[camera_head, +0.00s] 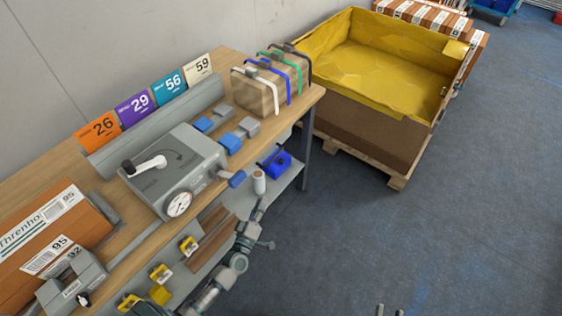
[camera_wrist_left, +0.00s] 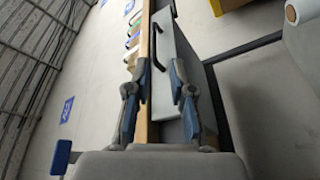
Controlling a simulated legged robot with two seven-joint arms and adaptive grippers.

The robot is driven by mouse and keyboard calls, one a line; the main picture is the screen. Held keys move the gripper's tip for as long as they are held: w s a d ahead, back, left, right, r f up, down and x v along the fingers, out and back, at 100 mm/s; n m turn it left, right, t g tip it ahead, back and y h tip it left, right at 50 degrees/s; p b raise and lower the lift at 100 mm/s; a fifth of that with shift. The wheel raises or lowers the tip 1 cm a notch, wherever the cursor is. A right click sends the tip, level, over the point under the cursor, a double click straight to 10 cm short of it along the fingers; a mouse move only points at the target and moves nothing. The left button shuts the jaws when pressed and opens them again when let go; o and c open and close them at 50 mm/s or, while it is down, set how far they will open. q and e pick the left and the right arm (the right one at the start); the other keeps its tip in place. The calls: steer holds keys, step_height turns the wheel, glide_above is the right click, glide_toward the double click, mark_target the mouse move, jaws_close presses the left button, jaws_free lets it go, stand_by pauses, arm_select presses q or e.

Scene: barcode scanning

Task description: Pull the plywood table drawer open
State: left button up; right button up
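The table has a plywood top (camera_head: 225,62) that runs from the lower left to the upper middle of the head view. In the left wrist view its edge (camera_wrist_left: 147,60) runs beside a grey drawer front (camera_wrist_left: 190,75). A black bar handle (camera_wrist_left: 158,64) shows in line with the gap between my left fingertips; contact cannot be told. My left gripper (camera_wrist_left: 157,76) is open, one finger on each side of that gap. In the head view my left gripper (camera_head: 261,208) is at the table's front side. The tips of my right gripper (camera_head: 390,311) show apart at the bottom edge.
On the tabletop stand a grey device with a gauge (camera_head: 170,170), strapped boxes (camera_head: 262,92), number cards (camera_head: 139,103) and a brown carton (camera_head: 45,245). A lower shelf holds a blue item (camera_head: 277,164). A yellow-lined crate (camera_head: 370,130) stands behind. Floor at right is clear.

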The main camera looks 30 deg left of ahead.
mark_target(274, 156)
arm_select(q)
steer(key=shift+n+y, duration=0.5)
steer(key=shift+n, duration=0.3)
steer(key=x, duration=0.6)
steer(key=r+b+x, duration=0.1)
steer(key=x, duration=0.4)
steer(key=b+x, duration=0.1)
steer(key=x, duration=0.5)
steer(key=shift+w+a+r, duration=0.1)
steer(key=shift+a+r, duration=0.3)
steer(key=shift+a, duration=0.1)
steer(key=shift+w+a+r, duration=0.1)
steer(key=shift+w+r, duration=0.1)
steer(key=shift+w, duration=0.3)
arm_select(e)
step_height(274, 156, up, 8)
steer(key=t, duration=0.5)
steer(key=shift+s+m+y, duration=0.3)
steer(key=shift+y, duration=0.1)
steer(key=shift+f, duration=0.1)
arm_select(q)
jaws_close()
arm_select(e)
steer(key=shift+w+f, duration=0.1)
